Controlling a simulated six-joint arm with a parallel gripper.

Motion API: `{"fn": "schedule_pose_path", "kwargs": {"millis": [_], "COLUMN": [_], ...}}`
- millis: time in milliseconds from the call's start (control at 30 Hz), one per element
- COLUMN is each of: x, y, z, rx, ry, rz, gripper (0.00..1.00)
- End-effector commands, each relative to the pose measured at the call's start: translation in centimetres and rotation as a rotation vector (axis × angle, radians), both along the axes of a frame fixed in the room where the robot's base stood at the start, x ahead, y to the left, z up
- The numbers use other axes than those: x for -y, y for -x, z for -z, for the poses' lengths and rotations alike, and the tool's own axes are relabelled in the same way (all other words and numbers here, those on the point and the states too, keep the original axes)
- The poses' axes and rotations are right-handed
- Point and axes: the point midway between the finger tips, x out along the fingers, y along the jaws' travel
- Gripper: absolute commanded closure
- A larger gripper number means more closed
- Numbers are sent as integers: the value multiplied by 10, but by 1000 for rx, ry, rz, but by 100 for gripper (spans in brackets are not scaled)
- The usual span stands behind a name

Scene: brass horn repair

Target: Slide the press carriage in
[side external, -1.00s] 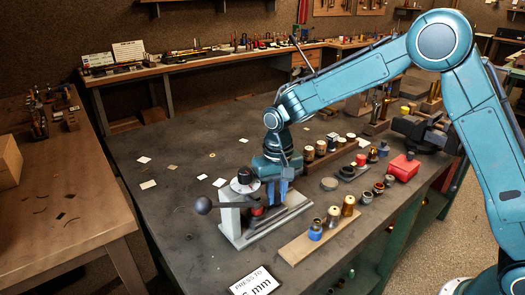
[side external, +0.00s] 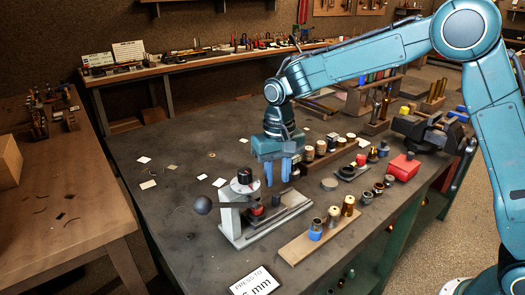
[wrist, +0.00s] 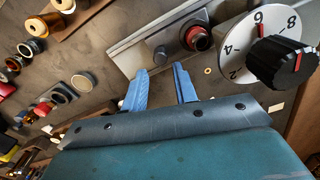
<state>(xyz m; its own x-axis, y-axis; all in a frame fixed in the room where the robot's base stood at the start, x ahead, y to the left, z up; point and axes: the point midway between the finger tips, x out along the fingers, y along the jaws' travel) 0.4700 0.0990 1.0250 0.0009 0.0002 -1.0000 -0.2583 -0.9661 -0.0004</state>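The press (side external: 232,222) stands on the bench, a grey frame with a ball-ended lever (side external: 201,205). Its carriage (wrist: 177,48) sits on the rail, with a small upright post (wrist: 160,53) and a red-rimmed part (wrist: 197,38). In the side view the red part (side external: 257,210) is under the press head, close to the frame. The white numbered dial with a black knob (wrist: 283,62) is on top. My gripper (side external: 277,184) is above the rail, clear of the carriage. Its blue fingers (wrist: 160,72) are apart with nothing between them.
A wooden strip (side external: 300,248) with several brass pieces lies in front of the press. A wooden rack of cylinders (side external: 335,152), a red box (side external: 404,167) and a dark vise (side external: 428,132) are to the right. Scattered paper pieces lie at left on open bench.

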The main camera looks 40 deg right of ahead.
Motion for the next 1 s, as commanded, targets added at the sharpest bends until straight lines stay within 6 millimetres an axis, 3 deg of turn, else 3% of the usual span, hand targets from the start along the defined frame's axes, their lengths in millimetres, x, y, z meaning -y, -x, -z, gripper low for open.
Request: {"fn": "schedule_pose_path", "kwargs": {"millis": [200,500,933,1000], "x": [0,0,0,0], "y": [-1,0,0,0], "z": [-40,-75,-82,-81], "rx": [5,3,1,1], "ry": [-1,0,0,-1], "rz": [0,0,0,1], "gripper": [72,72,72,85]}}
